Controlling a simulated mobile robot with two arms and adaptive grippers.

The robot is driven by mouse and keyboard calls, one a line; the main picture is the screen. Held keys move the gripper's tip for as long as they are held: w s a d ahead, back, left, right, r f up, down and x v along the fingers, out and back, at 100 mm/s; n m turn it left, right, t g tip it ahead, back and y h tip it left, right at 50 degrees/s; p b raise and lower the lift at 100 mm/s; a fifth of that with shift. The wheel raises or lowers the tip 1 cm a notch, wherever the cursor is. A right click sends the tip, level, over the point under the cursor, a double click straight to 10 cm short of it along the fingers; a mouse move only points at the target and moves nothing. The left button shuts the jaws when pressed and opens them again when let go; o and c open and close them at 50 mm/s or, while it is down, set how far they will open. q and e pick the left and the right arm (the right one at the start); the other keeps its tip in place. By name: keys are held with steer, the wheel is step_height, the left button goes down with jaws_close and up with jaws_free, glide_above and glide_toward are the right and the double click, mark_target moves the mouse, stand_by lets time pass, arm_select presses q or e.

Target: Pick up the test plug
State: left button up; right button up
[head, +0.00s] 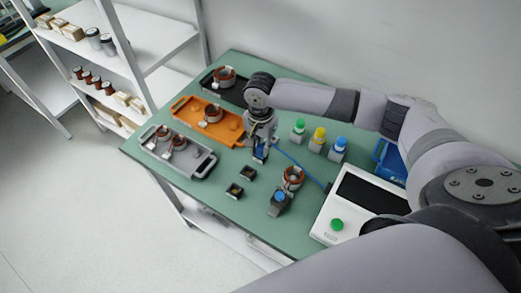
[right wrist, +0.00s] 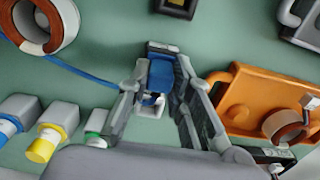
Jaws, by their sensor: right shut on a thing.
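The test plug (head: 261,153) is a small blue block with a blue cable (head: 300,167) running to the white tester (head: 333,222). My right gripper (head: 261,147) points down over the middle of the green table and is shut on the plug. In the right wrist view the blue plug (right wrist: 161,74) sits between the two fingers, and its cable (right wrist: 80,75) leads off to the upper left. I cannot tell whether the plug is clear of the table. My left gripper is not in view.
An orange tray (head: 183,104) and grey tray (head: 204,166) hold copper-wound stators. A stator (head: 293,177) stands near the tester. Green (head: 299,126), yellow (head: 319,135) and blue (head: 339,144) capped blocks stand behind. Two small black sockets (head: 248,172) lie in front of the gripper.

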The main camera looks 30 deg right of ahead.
jaws_close()
